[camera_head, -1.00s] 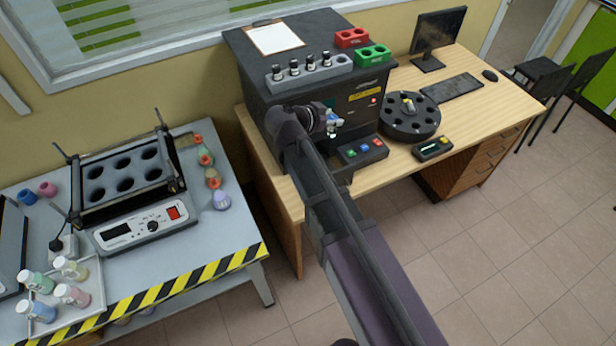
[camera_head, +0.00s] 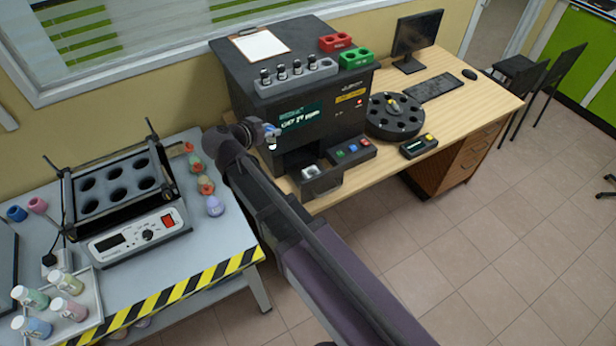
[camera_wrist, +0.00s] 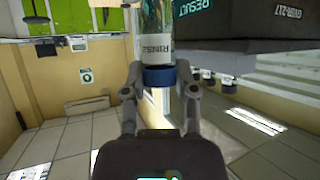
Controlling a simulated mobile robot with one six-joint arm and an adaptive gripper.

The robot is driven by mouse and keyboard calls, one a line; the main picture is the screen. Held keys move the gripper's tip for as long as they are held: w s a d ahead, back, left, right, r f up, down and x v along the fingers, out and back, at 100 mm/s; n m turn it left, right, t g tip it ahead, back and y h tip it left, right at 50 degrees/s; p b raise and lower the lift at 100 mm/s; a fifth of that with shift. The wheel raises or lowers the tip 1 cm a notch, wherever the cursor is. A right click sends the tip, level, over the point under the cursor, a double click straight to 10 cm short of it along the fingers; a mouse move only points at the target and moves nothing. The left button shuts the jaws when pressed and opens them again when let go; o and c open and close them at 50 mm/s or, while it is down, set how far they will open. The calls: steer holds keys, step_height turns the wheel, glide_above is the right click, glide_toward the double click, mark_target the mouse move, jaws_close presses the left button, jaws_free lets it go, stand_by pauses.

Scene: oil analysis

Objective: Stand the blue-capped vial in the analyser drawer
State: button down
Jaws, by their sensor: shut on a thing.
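The blue-capped vial (camera_wrist: 158,40) is clear glass with a white label reading "RINSE". My gripper (camera_wrist: 160,88) is shut on its blue cap (camera_wrist: 158,76). In the head view my gripper (camera_head: 268,131) holds the vial (camera_head: 272,145) in the air, roughly upright with the cap on top, left of the analyser's front. The analyser (camera_head: 300,95) is a dark box with a lit result screen.
A button panel (camera_head: 352,152) sits right of the drawer. A round dark carousel (camera_head: 394,117) and a small keypad box (camera_head: 419,146) stand farther right on the desk. A rack of vials (camera_head: 296,78) is on top of the analyser. The heating block (camera_head: 118,185) stands left.

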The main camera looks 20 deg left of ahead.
steer(key=shift+w+d, duration=0.1)
steer(key=shift+d, duration=0.05)
steer(key=w+d+f+m+h+b, duration=0.1)
steer(key=w+d+f+b, duration=0.2)
steer(key=w+f+b, duration=0.4)
steer(key=w+d+f+m+g+h+b, duration=0.1)
steer(key=w+d+f+b, duration=0.2)
steer(key=w+f+b, duration=0.5)
steer(key=shift+d+f+m+h+b, duration=0.2)
steer(key=shift+f+m+h+b, duration=0.1)
steer(key=shift+f+b, duration=1.75)
steer(key=shift+f, duration=0.15)
step_height(320, 180, down, 6)
steer(key=b, duration=0.6)
steer(key=shift+f+b, duration=1.9)
steer(key=shift+b, duration=0.1)
